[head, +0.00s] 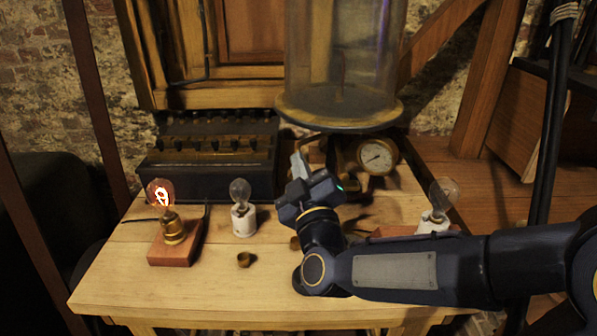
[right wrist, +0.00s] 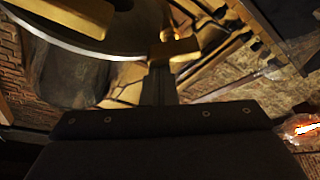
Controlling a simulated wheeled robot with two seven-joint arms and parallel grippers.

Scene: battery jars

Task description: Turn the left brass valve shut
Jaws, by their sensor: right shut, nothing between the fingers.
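My right gripper (head: 300,165) is shut and empty. It points away from me, just below and in front of the bell jar's round base, left of the pressure gauge. In the right wrist view its shut fingers (right wrist: 159,85) end close to a brass bar (right wrist: 174,49), which looks like the valve's handle. I cannot tell whether they touch. In the head view the valve is not clearly made out; my gripper and the shade under the jar hide that spot. My left gripper is not in view.
The glass bell jar (head: 343,55) stands above the table, with a round gauge (head: 377,156) beneath it. A dark battery box (head: 205,172) stands behind. The front-left table is clear.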

